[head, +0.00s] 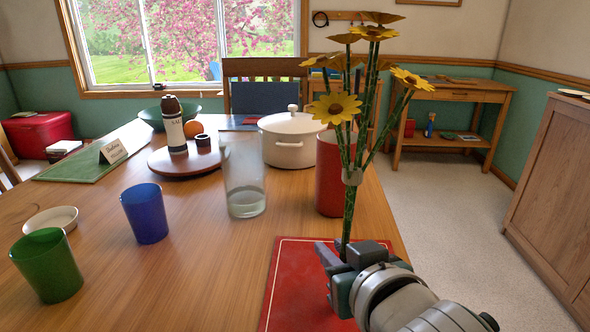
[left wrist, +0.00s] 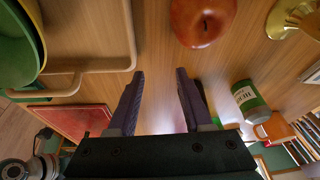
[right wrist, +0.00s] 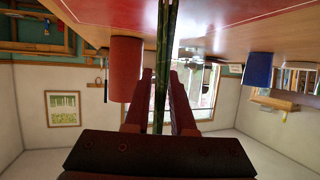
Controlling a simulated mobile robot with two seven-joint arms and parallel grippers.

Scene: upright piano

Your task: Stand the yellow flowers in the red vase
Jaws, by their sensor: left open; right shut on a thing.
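The yellow flowers (head: 352,110) are a bunch with yellow heads on long green stems, bound by a pale band. My right gripper (head: 345,254) is shut on the lower stems and holds the bunch nearly upright above the red mat. The red vase (head: 328,178) stands on the table behind the stems, which partly cover it. In the right wrist view, the stems (right wrist: 163,65) run between the fingers and the red vase (right wrist: 126,70) is just left of them. My left gripper (left wrist: 160,75) is open and empty in its wrist view, outside the head view.
A clear glass vase (head: 244,180) stands left of the red vase, with a white pot (head: 291,138) behind. A blue cup (head: 145,214) and green cup (head: 46,266) stand left. The red mat (head: 300,285) lies at the front right edge. An apple (left wrist: 203,20) shows near my left gripper.

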